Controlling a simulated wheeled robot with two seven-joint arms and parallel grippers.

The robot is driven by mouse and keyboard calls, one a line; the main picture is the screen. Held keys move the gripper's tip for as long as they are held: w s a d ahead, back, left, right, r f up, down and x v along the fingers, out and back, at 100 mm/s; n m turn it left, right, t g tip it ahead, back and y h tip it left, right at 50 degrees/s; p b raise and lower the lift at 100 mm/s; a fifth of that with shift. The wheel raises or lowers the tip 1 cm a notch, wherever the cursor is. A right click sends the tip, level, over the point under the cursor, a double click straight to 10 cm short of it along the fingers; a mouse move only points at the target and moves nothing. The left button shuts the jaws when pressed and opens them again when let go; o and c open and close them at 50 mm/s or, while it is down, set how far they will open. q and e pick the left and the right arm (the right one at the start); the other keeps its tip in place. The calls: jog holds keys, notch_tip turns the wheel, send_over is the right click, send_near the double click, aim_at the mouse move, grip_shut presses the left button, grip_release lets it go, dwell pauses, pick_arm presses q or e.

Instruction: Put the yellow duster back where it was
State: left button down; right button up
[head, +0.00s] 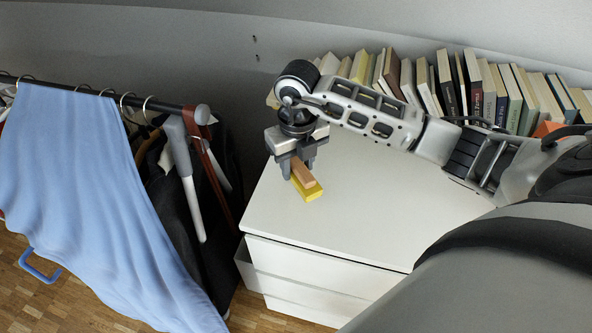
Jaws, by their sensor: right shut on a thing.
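The yellow duster (311,192) is a small block with a yellow lower part and a tan upper part. It is at the left part of the white cabinet's top (375,215), in the head view. My right gripper (303,172) points down from above and is shut on the duster, with a finger on either side of its tan part. I cannot tell whether the duster touches the cabinet top or is just above it. My left gripper is not in view.
A drawer (248,268) of the cabinet stands out a little at the left. A row of books (475,90) stands behind the cabinet top. A clothes rack (100,93) with a blue cloth (90,190) is at the left. The cabinet top's middle is clear.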

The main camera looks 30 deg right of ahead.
aim_at(296, 173)
jog(key=shift+w+d+f, duration=0.1)
jog(key=shift+w+f, duration=0.4)
jog(key=shift+f, duration=0.05)
notch_tip(296, 173, down, 2)
jog(key=shift+f+p, duration=0.2)
jog(key=shift+p, duration=0.15)
jog(key=shift+f, duration=0.4)
jog(key=shift+f, duration=0.15)
jog(key=o, duration=0.9)
jog(key=shift+o, duration=0.2)
